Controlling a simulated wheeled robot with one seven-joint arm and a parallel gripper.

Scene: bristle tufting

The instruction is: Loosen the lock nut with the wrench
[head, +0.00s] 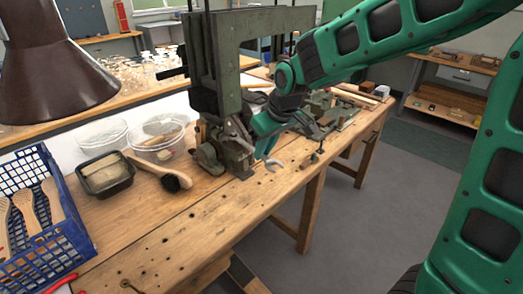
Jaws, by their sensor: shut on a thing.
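My gripper (263,143) is at the end of my green arm, just right of the grey-green tufting machine (228,85) on the wooden bench. It is shut on the wrench (271,164). The wrench's grey open end shows below the gripper, above the bench near its front edge. The rest of the wrench is hidden. I cannot make out the lock nut; it is too small to tell or hidden by the machine and my gripper.
A blue crate (82,238) with wooden brushes stands at the bench's left. A black tray (105,187), clear bowls (158,152) and a dark-bristled brush (176,182) lie left of the machine. Metal parts (335,118) lie behind my gripper. The front bench top (200,235) is mostly clear.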

